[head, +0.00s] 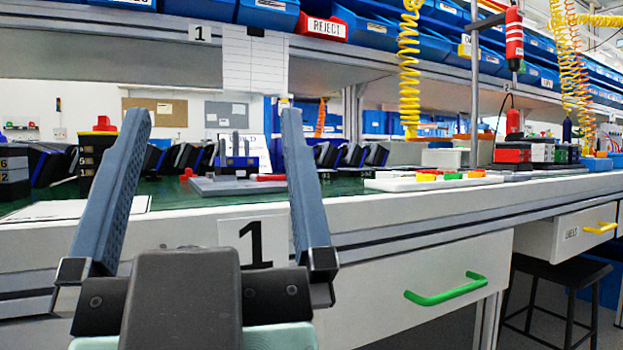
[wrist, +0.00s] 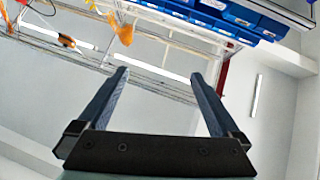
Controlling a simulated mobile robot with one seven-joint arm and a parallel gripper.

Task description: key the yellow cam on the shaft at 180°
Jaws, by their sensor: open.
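My gripper (head: 215,114) is open and empty, its two blue-grey fingers raised in front of the bench edge. The wrist view also shows it open (wrist: 160,75), with only ceiling, rails and bins beyond it. Small yellow pieces lie with red and green ones on a white tray (head: 395,185) right of my gripper; one is a yellow piece (head: 426,177). I cannot tell which yellow piece is the cam. Between my fingers, farther back, a grey plate (head: 212,187) carries a blue part with dark upright pins (head: 236,158). A shaft cannot be made out clearly.
The green-topped bench (head: 175,195) has a drawer with a green handle (head: 445,290) below its edge. Dark bins line its back. Black blocks (head: 95,150) stand at the left. Coiled yellow hoses (head: 408,70) hang above. A stool (head: 555,275) stands at the lower right.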

